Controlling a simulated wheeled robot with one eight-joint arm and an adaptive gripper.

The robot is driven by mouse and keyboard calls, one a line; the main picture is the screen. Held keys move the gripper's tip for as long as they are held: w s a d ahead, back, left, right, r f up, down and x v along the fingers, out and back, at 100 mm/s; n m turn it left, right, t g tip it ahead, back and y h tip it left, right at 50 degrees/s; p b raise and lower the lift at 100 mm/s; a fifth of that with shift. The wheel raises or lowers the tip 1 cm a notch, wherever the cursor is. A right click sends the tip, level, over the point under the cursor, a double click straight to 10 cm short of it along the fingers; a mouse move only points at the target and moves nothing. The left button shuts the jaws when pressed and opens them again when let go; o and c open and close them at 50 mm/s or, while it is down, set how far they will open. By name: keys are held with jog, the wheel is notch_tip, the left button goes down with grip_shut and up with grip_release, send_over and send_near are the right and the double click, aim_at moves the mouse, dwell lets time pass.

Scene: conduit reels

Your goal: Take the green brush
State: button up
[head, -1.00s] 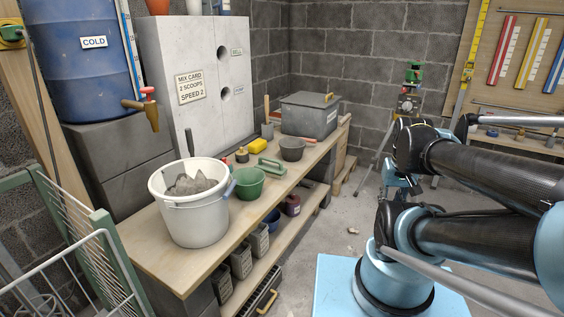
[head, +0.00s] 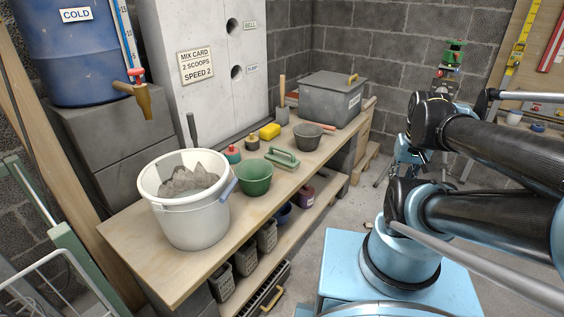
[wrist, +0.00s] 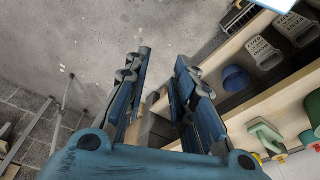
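The green brush (head: 282,158), a flat block with a handle on top, lies on the wooden bench between a green bucket and a grey bucket. It also shows at the lower right of the wrist view (wrist: 265,138). My gripper (wrist: 164,58) is in the wrist view with its two blue fingers apart and nothing between them. It is over the floor in front of the bench, apart from the brush. In the head view my arm is at the right and its fingers cannot be made out clearly.
Floor in front is clear.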

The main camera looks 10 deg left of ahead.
jog(key=w+a+r+n, duration=0.4)
jog(key=w+a+r, duration=0.2)
jog(key=w+r, duration=0.2)
jog(key=w+a+r+n, duration=0.25)
jog(key=w+a, duration=0.35)
jog(key=a, duration=0.3)
jog(key=n, duration=0.7)
send_over(282, 150)
jog(key=s+a, duration=0.1)
jog(key=s, duration=0.1)
notch_tip(282, 150, down, 3)
jog(key=shift+h, duration=0.4)
jog(key=x, duration=1.1)
jog(key=shift+x, duration=2.85)
jog(key=shift+s+a, duration=0.1)
jog(key=shift+a, duration=0.1)
jog(key=shift+c, duration=0.6)
grip_shut()
